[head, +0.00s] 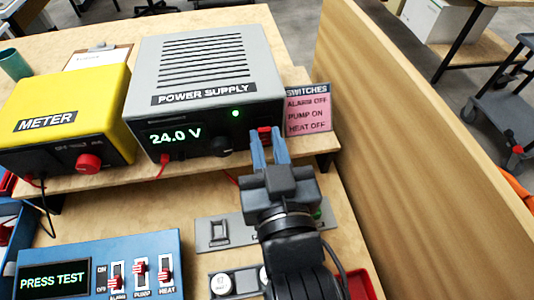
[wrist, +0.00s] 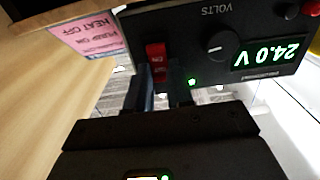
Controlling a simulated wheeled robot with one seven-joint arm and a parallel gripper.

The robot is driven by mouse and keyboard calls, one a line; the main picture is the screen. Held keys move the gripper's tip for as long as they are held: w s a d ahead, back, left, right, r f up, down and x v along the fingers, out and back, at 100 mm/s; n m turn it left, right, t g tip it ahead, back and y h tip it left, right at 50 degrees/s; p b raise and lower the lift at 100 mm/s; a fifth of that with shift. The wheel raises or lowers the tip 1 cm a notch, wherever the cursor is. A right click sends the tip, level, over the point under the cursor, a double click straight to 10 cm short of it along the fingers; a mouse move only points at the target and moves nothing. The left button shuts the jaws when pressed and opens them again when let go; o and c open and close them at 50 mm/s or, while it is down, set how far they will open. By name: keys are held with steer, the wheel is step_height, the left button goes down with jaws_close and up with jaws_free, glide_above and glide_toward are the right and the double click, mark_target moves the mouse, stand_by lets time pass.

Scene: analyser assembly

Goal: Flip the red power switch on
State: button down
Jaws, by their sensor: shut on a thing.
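The red power switch (head: 265,132) is on the right end of the dark front panel of the grey power supply (head: 205,70). The panel's display (head: 175,136) reads 24.0 V and a green light (head: 236,113) glows. My gripper (head: 268,143) reaches to the panel with its blue fingertips at the switch. In the wrist view, upside down, the red switch (wrist: 157,62) shows just beyond and between the two fingers of my gripper (wrist: 160,90), which is shut on it. The fingers hide part of the switch in the head view.
A pink switches note (head: 308,115) stands right of the supply, by a wooden partition (head: 400,130). A yellow meter (head: 65,110) sits to the left. A blue test panel (head: 140,245) with several red switches lies at the front left. A red lead (head: 162,165) hangs below the supply.

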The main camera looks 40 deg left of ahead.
steer(key=shift+f+y+b, duration=0.1)
steer(key=shift+y+b, duration=0.2)
steer(key=shift+b, duration=0.35)
steer(key=c, duration=1)
jaws_free()
steer(key=shift+t, duration=0.4)
steer(key=v, duration=0.7)
steer(key=shift+s+d+b, duration=0.25)
steer(key=shift+d+b, duration=0.05)
steer(key=shift+d, duration=0.05)
